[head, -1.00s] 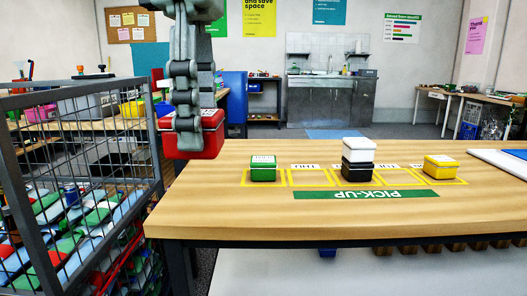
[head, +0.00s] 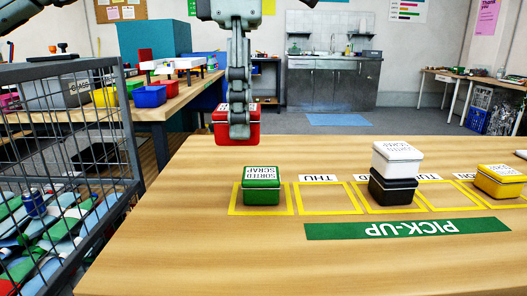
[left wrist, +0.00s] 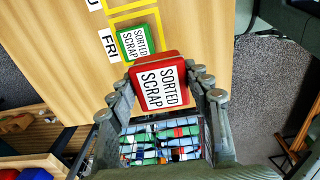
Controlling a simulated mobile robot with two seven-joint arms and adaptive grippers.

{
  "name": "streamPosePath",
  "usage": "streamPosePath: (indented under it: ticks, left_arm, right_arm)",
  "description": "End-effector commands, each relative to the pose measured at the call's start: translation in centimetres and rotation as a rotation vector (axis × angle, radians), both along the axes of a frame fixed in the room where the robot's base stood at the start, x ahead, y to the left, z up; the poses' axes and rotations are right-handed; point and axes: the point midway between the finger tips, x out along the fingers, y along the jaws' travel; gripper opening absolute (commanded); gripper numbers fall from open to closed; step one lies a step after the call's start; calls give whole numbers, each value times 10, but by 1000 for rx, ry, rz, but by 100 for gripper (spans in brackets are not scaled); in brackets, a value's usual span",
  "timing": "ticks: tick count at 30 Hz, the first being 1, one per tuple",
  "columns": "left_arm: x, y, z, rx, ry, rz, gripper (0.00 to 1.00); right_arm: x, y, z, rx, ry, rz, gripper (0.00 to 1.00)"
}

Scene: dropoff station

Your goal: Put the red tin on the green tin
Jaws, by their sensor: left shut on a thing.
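The red tin (head: 222,130) is held in my left gripper (head: 239,132), which is shut on it, in the air above the far left part of the table. In the left wrist view the red tin (left wrist: 162,84) sits between the fingers, its "SORTED SCRAP" label facing the camera. The green tin (head: 262,195) stands on the table inside the leftmost yellow square. It also shows in the left wrist view (left wrist: 122,45), just beyond the red tin and apart from it. Nothing rests on the green tin. My right gripper is not in view.
A white tin (head: 398,160) stands on a black tin (head: 392,190) to the right, and a yellow tin (head: 499,183) stands at the right edge. A wire cage (head: 60,150) of scrap stands left of the table (head: 190,240). The square beside the green tin is empty.

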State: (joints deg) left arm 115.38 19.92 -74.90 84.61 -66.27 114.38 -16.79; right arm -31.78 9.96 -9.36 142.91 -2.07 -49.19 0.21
Motion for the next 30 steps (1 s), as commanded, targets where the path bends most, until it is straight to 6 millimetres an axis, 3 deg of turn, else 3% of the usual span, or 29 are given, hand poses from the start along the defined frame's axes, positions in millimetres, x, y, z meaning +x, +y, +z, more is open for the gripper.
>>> streamPosePath:
  ticks: [3, 9, 18, 30]
  left_arm:
    - [19, -15, -14, 1, 1, 1, 16]
    - [35, -28, -26, 0, -1, 0, 16]
    - [37, -28, -63, -2, -2, 0, 16]
    - [36, -28, -68, -3, -2, 1, 16]
  right_arm:
    - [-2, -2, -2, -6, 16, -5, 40]
    - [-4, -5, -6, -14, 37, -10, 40]
    - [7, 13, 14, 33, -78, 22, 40]
    - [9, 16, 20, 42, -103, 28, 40]
